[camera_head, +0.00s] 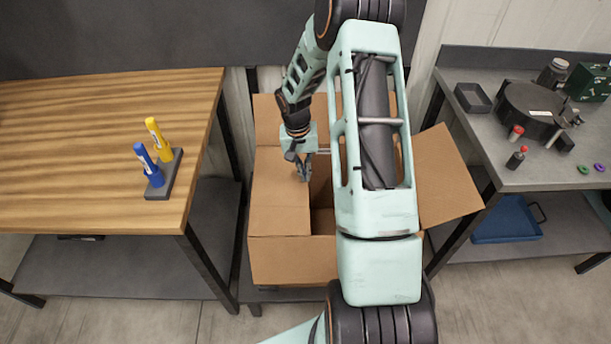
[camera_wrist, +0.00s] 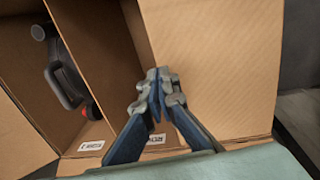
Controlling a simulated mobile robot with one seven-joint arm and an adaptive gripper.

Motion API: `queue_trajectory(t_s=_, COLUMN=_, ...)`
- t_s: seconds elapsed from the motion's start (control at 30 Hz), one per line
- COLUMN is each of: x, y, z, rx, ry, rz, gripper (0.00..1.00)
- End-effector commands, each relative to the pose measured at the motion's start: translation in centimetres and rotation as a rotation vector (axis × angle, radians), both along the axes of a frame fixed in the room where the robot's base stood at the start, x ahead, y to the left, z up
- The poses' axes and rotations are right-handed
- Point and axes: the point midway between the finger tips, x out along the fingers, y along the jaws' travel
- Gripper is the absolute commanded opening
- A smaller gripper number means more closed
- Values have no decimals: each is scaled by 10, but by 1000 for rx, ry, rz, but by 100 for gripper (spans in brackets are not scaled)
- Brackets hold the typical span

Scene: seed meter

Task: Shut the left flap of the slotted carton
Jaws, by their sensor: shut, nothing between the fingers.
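The slotted carton (camera_head: 292,260) stands between two workbenches. Its left flap (camera_head: 278,208) lies inward over the left part of the opening and looks close to level. In the wrist view the left flap (camera_wrist: 220,60) fills the right side, with its free edge running by my fingers. My gripper (camera_head: 303,172) is shut and empty, pointing down at that free edge; whether it touches the flap I cannot tell. My gripper (camera_wrist: 158,95) also shows in the wrist view. The right flap (camera_head: 445,178) is open outward. My arm hides much of the opening.
A grey item with a red part (camera_wrist: 65,75) lies inside the carton. The wooden bench (camera_head: 90,120) at left holds a stand with blue and yellow markers (camera_head: 160,160). The grey bench (camera_head: 530,175) at right carries a round black device (camera_head: 530,105) and small parts.

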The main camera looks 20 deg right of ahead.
Motion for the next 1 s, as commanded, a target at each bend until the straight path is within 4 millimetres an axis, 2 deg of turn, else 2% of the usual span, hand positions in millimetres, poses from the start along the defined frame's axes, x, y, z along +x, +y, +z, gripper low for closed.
queue_trajectory(t_s=0.03, x=2, y=0, z=18, rx=-1, ry=-3, rz=-1, gripper=0)
queue_trajectory(t_s=0.07, x=2, y=0, z=25, rx=-2, ry=-4, rz=-1, gripper=0)
queue_trajectory(t_s=0.4, x=2, y=0, z=90, rx=-2, ry=-4, rz=-2, gripper=0)
queue_trajectory(t_s=0.5, x=2, y=0, z=103, rx=-1, ry=-3, rz=-1, gripper=0)
queue_trajectory(t_s=0.63, x=1, y=0, z=113, rx=-1, ry=-1, rz=-1, gripper=0)
queue_trajectory(t_s=0.87, x=3, y=2, z=117, rx=-3, ry=-5, rz=5, gripper=0)
queue_trajectory(t_s=1.0, x=21, y=14, z=126, rx=-27, ry=-54, rz=59, gripper=0)
